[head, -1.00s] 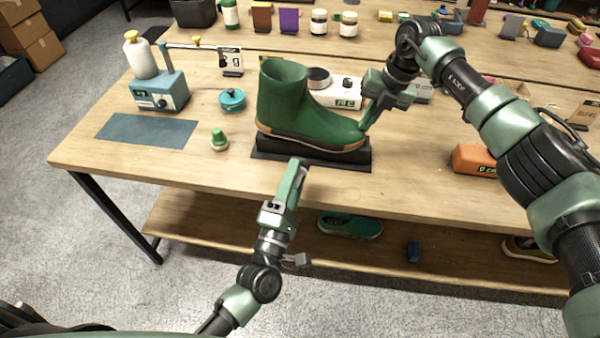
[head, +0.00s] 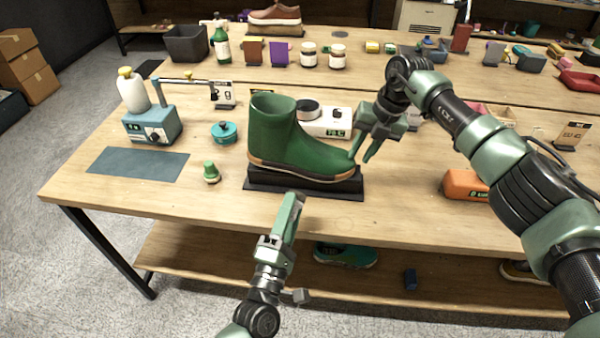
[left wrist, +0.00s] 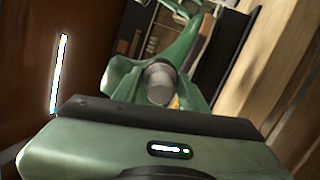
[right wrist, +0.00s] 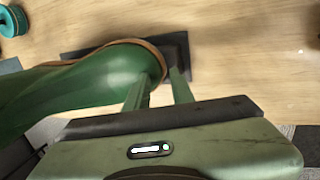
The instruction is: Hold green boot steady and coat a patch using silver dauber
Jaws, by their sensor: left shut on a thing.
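The green boot (head: 285,145) stands upright on a black stand (head: 310,187) near the table's front edge, toe to the right. Its toe also shows in the right wrist view (right wrist: 115,72). My left gripper (head: 296,200) is in front of the boot, apart from it. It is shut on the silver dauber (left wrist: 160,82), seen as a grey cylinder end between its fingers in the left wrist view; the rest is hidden. My right gripper (head: 362,157) is at the toe tip with its fingers apart. I cannot tell if they touch the boot.
A small green-topped pot (head: 211,173), a teal jar (head: 224,132) and a blue-grey mat (head: 138,164) lie left of the boot. A white device (head: 328,122) stands behind it. An orange case (head: 466,185) lies to the right. The front strip of table is mostly clear.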

